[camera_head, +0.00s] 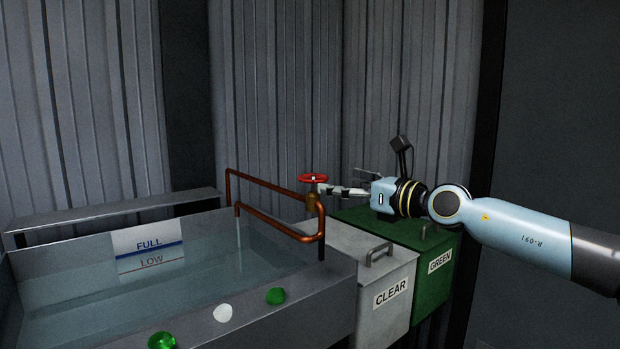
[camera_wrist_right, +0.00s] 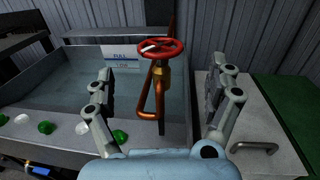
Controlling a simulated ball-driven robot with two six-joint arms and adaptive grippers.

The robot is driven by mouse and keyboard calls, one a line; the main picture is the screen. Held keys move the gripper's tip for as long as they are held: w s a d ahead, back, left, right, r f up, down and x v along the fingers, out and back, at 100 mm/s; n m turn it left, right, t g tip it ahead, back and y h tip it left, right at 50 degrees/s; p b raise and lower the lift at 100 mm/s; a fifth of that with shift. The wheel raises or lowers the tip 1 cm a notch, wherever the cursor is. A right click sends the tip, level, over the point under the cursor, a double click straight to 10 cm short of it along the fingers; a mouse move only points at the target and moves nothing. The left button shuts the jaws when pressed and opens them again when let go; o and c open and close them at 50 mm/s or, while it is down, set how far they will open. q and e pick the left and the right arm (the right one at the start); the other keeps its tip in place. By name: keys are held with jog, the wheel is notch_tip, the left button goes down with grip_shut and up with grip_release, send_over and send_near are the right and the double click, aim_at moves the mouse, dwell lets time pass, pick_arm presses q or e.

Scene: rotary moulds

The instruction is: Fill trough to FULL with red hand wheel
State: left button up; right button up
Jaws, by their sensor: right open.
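The red hand wheel (camera_head: 313,178) sits on a brass valve (camera_head: 314,200) on the copper pipe (camera_head: 270,184) at the trough's right end. My right gripper (camera_head: 328,190) is just right of the wheel. In the right wrist view, its open fingers (camera_wrist_right: 164,82) stand wide to either side of the valve, with the red wheel (camera_wrist_right: 160,49) ahead, not gripped. The metal trough (camera_head: 300,308) holds clear water. Its white level plate (camera_head: 147,243) has FULL at a blue line above LOW at a red line. The waterline looks near the blue line; I cannot tell exactly. My left gripper is out of view.
A grey CLEAR bin (camera_head: 345,246) and a green GREEN bin (camera_head: 365,217), both lidded with handles, stand right of the trough. Green and white pieces (camera_head: 223,313) lie on its front rim. A metal ledge (camera_head: 110,208) runs behind it, before corrugated walls.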

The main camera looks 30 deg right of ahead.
aim_at(313, 175)
jog(key=w, duration=0.2)
jog(key=w+a+b, duration=0.1)
jog(key=w, duration=0.2)
jog(key=w+b, duration=0.1)
jog(key=w, duration=0.1)
jog(key=shift+w+a+f, duration=0.15)
jog(key=shift+w+a, duration=0.05)
jog(key=shift+w, duration=0.05)
jog(key=shift+w+a, duration=0.1)
jog(key=shift+w, duration=0.45)
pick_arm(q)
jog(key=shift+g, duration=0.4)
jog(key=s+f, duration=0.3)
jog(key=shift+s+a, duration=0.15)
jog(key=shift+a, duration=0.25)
pick_arm(e)
jog(key=c, duration=1.2)
